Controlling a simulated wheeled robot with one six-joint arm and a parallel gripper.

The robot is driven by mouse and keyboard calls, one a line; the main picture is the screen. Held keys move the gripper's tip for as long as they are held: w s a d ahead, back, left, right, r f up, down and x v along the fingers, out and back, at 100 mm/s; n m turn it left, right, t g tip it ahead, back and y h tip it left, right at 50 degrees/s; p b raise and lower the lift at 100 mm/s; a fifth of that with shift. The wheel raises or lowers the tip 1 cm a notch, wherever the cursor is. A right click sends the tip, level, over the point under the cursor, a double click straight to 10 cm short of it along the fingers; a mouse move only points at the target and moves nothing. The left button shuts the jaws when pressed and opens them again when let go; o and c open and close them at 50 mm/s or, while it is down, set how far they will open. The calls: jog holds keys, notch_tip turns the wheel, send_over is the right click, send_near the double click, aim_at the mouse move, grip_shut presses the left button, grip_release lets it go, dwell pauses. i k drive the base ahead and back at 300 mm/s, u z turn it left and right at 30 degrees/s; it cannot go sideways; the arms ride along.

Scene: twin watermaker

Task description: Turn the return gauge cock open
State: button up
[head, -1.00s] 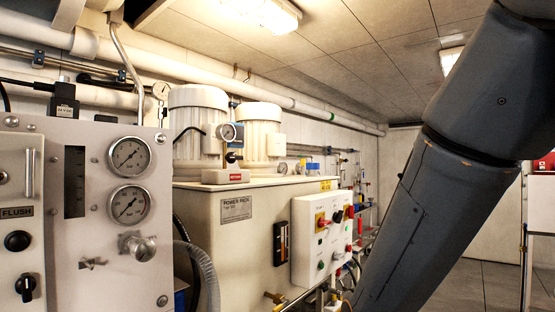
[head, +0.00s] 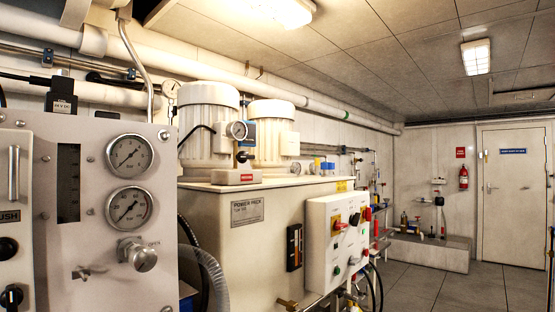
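My gripper is not in view. No part is clearly marked as the return gauge cock. A small round gauge (head: 237,130) stands on top of the power pack, in front of the white motors, with a small dark handle (head: 245,156) just below it. Another small gauge (head: 171,89) sits on the pipework behind, at the left. Whether either has the return cock, I cannot tell. The grey panel at the left carries two larger gauges (head: 130,154) and (head: 129,208), a round metal knob (head: 144,259) and a small metal handle (head: 85,272).
The power pack (head: 210,215) fills the middle, with a white control box (head: 335,240) on its front. A grey hose (head: 205,270) runs between panel and pack. Brass valves (head: 287,304) stick out low. The floor (head: 430,290) at the right is open, toward a door (head: 508,185).

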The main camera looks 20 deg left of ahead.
aim_at(242, 157)
jog(key=i, duration=0.55)
jog(key=u, duration=0.7)
jog(key=i, duration=0.45)
jog(key=u, duration=0.55)
